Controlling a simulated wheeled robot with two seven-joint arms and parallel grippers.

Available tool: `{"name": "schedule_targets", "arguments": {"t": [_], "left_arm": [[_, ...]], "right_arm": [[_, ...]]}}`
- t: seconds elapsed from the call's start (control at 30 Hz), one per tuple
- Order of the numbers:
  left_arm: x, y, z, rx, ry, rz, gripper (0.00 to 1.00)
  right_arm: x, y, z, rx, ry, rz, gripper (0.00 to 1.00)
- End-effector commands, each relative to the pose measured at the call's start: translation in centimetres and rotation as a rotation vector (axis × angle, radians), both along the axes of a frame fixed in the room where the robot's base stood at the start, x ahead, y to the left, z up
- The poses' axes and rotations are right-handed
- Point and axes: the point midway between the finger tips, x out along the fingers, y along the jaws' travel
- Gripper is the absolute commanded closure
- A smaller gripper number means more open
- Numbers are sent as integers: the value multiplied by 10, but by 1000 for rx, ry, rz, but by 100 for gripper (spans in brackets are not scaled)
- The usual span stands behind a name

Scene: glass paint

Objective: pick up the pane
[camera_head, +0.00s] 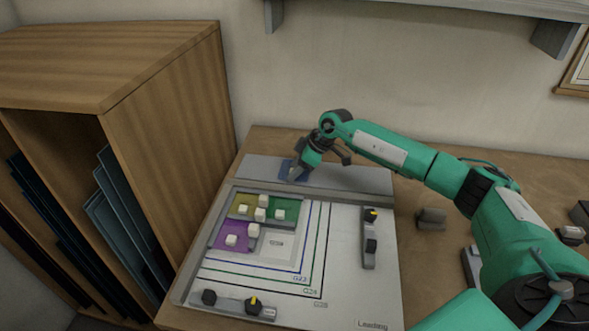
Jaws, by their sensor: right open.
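A small blue pane (286,168) lies on the grey strip at the back of the board. My right gripper (299,171) reaches down from the right with its fingertips at the pane's right side, and its jaws are open. It covers part of the pane, and I cannot tell whether the fingers touch it. A yellow pane (246,201), a green pane (291,206) and a purple pane (219,239) lie on the board (345,285), with several white blocks (260,214) on and around them. My left gripper is not in view.
A wooden rack (165,120) with dark and blue-grey sheets (110,205) stands at the left, close to the board. Grey clamp bars with knobs (369,240) sit on the board's right and front (232,306). Small grey blocks (431,217) lie on the table right of it.

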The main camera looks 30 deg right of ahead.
Motion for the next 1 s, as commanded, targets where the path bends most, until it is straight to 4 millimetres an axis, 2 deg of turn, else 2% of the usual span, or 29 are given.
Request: {"name": "schedule_targets", "arguments": {"t": [0.13, 0.3, 0.37, 0.77, 0.87, 1.0], "left_arm": [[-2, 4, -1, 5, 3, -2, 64], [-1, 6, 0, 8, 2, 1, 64], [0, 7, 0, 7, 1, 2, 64], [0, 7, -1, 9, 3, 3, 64], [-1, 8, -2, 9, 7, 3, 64], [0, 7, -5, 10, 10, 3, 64]], "right_arm": [[0, 0, 0, -1, -1, -1, 56], [0, 0, 0, -1, -1, 0, 90], [0, 0, 0, -1, -1, 0, 100], [0, 0, 6, 0, -3, 1, 100], [1, 0, 15, 0, -4, 1, 100], [1, -1, 37, -1, -6, 1, 100]]}}
